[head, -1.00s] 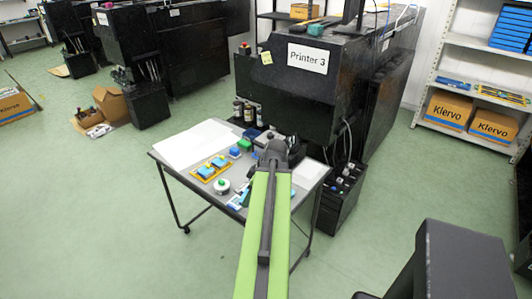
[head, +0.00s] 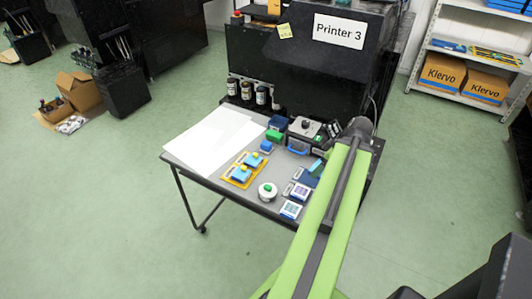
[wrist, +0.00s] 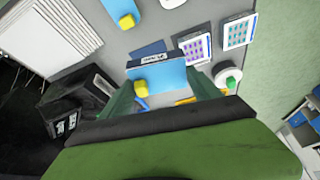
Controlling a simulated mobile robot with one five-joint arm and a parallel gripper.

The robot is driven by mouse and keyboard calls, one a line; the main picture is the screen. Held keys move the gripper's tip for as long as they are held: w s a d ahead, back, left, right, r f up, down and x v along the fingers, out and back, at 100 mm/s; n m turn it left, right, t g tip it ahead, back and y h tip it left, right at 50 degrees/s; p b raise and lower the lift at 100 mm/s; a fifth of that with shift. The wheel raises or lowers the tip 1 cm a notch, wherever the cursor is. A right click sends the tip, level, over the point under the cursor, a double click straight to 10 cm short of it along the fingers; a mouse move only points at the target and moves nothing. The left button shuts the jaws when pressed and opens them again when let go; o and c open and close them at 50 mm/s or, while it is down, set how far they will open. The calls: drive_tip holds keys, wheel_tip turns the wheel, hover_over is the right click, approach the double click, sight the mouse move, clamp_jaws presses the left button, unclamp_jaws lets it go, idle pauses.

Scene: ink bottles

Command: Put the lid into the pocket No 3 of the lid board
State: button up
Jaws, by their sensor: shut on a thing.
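My gripper (wrist: 163,97) fills the lower wrist view. Its green fingers are shut on a blue piece with a white label (wrist: 172,77) and a yellow knob (wrist: 140,88), which looks like the lid. In the head view my arm hides most of the gripper and the piece. A yellow board (head: 231,180) on the table holds two blue pieces with yellow knobs (head: 240,174). I cannot read any pocket numbers or tell for sure which board is the lid board. A bit of yellow (wrist: 186,101) shows below the held piece.
Cards with coloured dots (wrist: 238,32) and a dark blue block (wrist: 150,47) lie near the gripper. A round white piece with a green top (head: 268,191) stands by the table's front edge. Bottles (head: 261,96) stand at the back. White paper (head: 205,140) covers the left side.

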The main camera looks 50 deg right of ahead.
drive_tip(key=shift+w+d+f, duration=0.15)
drive_tip(key=shift+w+d, duration=0.05)
drive_tip(key=shift+w, duration=0.1)
drive_tip(key=w+d+r+n+p, duration=0.15)
drive_tip(key=w+d, duration=0.25)
drive_tip(key=w, duration=0.7)
drive_tip(key=w+d+r+p, duration=0.1)
drive_tip(key=w+d+p, duration=0.15)
drive_tip(key=w, duration=0.85)
drive_tip(key=b, duration=0.8)
hover_over(286, 169)
drive_tip(key=shift+y, duration=0.4)
drive_tip(key=f, duration=0.4)
drive_tip(key=d+f, duration=0.1)
drive_tip(key=f, duration=0.1)
drive_tip(key=shift+s+f, duration=0.25)
drive_tip(key=shift+s, duration=0.15)
drive_tip(key=shift+s+a+f, duration=0.1)
drive_tip(key=shift+s+a, duration=0.2)
wheel_tip(286, 169, down, 4)
drive_tip(key=b, duration=0.4)
drive_tip(key=shift+f+b, duration=0.2)
drive_tip(key=shift+b, duration=0.1)
drive_tip(key=o, duration=1.4)
drive_tip(key=shift+r, duration=0.1)
drive_tip(key=shift+c, duration=0.2)
